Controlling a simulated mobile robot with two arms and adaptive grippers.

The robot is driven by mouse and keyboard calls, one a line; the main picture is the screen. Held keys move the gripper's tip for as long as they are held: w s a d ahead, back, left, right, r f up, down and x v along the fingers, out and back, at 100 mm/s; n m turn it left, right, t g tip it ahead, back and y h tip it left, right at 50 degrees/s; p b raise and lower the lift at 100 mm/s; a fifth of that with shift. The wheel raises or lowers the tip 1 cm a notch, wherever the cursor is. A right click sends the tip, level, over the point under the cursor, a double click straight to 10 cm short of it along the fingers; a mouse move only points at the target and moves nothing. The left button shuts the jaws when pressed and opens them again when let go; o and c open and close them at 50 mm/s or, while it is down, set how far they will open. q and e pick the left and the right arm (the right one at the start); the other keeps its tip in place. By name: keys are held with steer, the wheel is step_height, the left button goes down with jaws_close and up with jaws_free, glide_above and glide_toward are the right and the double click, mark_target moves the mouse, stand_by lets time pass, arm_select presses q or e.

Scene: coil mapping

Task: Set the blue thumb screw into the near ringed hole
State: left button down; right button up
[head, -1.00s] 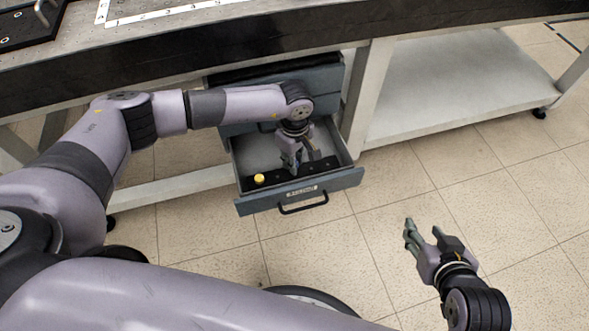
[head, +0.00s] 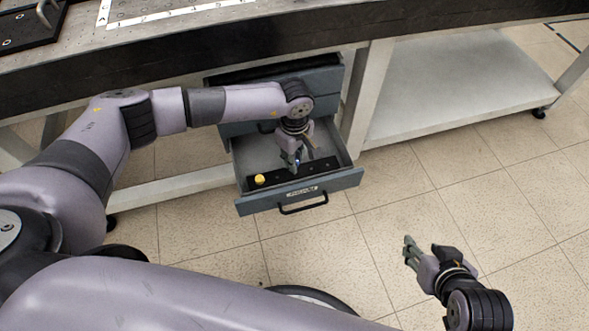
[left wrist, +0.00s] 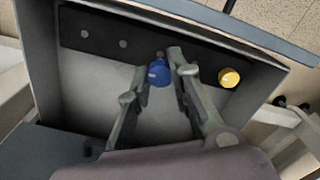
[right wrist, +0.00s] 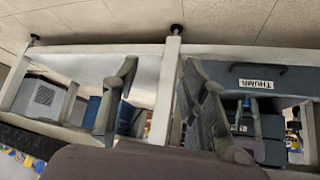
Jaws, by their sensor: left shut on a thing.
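The blue thumb screw (left wrist: 158,73) is between the fingertips of my left gripper (left wrist: 158,62) in the left wrist view. In the head view my left gripper (head: 293,166) points down into the open drawer (head: 346,181), shut on the screw, by the black holed strip (head: 322,168). I cannot tell whether the screw is clear of the strip. My right gripper (head: 423,247) is open and empty over the floor at the right. A black plate (head: 30,35) on the bench at the upper left has light-ringed holes, partly cut off by the frame edge.
A yellow knob (head: 259,180) sits at the left end of the strip. The bench edge (head: 200,45) overhangs the drawer unit. A white ruled strip (head: 160,12) lies on the bench. A lower shelf (head: 450,90) stands at the right. The floor in front is clear.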

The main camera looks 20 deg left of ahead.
arm_select(q)
steer(key=shift+r+p, duration=0.35)
steer(key=shift+r, duration=0.2)
steer(key=shift+r+p, duration=0.45)
steer(key=shift+r, duration=0.3)
arm_select(e)
steer(key=s+d+f+g+h, duration=0.1)
steer(key=s+d+f+g, duration=0.1)
steer(key=s+g, duration=0.2)
steer(key=shift+s+d, duration=0.15)
steer(key=shift+s, duration=1.6)
